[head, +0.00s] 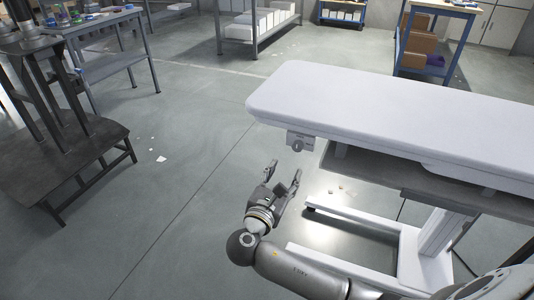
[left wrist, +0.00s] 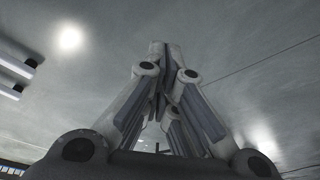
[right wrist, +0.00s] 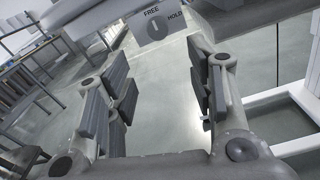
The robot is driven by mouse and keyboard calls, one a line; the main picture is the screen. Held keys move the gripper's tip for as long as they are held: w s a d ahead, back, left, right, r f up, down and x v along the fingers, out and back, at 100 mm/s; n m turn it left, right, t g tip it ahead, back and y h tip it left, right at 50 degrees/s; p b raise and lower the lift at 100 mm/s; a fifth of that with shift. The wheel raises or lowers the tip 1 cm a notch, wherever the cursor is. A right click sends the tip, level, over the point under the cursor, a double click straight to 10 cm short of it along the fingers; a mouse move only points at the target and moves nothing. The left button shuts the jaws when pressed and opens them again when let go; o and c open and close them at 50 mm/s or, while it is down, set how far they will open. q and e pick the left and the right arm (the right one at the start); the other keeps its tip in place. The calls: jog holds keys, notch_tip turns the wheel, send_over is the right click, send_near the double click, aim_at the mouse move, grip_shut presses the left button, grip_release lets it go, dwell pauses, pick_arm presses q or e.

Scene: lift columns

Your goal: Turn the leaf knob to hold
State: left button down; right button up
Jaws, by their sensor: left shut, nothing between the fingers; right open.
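The leaf knob (right wrist: 156,25) is a small grey knob on a pale plate marked FREE and HOLD in the right wrist view. Its pointer looks upright, toward FREE rather than HOLD at the right. In the head view the plate (head: 307,138) hangs under the near left end of the white table leaf (head: 380,105). My right gripper (head: 284,172) is open and empty, below the plate and apart from the knob. Its two fingers also show in the right wrist view (right wrist: 165,72). My left gripper (left wrist: 165,50) is shut and empty, over floor; it is not in the head view.
The leaf's white base frame (head: 350,225) stands on the floor under it. A dark stepped stand (head: 70,160) is at the left, with a workbench (head: 110,62) behind it. Shelves and a blue bench (head: 430,62) are at the back. The floor left of the leaf is mostly clear.

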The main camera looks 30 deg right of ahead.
aim_at(296, 149)
jog(key=x, duration=0.3)
jog(key=b+x, duration=0.1)
jog(key=x, duration=0.2)
jog(key=r+x, duration=0.1)
jog(key=x, duration=0.2)
jog(key=shift+d+b, duration=0.1)
jog(key=shift+b, duration=0.25)
pick_arm(q)
jog(key=w+v, duration=0.1)
jog(key=v, duration=0.6)
jog(key=shift+r+t, duration=0.25)
jog(key=shift+t, duration=0.05)
pick_arm(e)
jog(key=shift+w+d+r, duration=0.1)
jog(key=shift+w+d, duration=0.4)
jog(key=shift+d, duration=0.05)
pick_arm(q)
jog(key=shift+w+a, duration=0.1)
jog(key=shift+w, duration=0.05)
pick_arm(e)
jog(key=shift+c, duration=0.3)
jog(key=c, duration=1)
